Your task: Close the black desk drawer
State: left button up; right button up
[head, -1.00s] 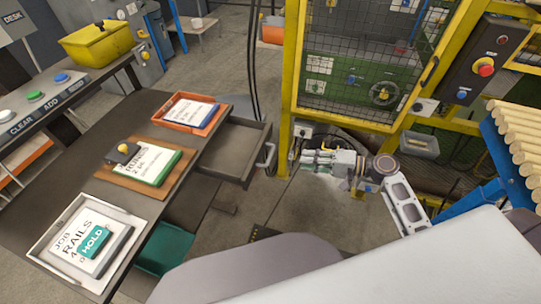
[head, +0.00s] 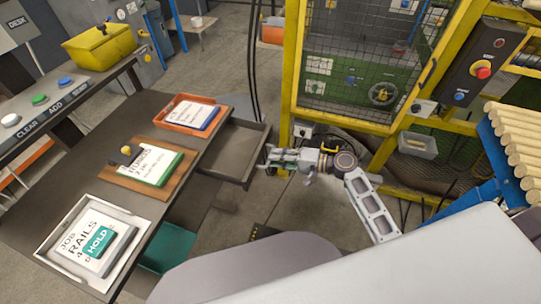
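The black desk drawer (head: 232,152) stands pulled out from the right side of the dark desk (head: 75,185), below the orange tray. It looks empty inside. Its bar handle is on the front, at the right end, now partly hidden by my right gripper. My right gripper (head: 271,159) points left at the drawer front, its fingers apart and right at the handle. I cannot tell whether they touch it. My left gripper is not in view.
On the desk are an orange tray (head: 188,126), a brown board (head: 122,181) with papers, and a white tray (head: 54,252) with a HOLD card. A yellow machine frame (head: 290,75) stands behind my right gripper. Wooden rods (head: 522,150) lie at right.

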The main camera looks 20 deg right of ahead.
jog(key=shift+x, duration=1.55)
grip_shut()
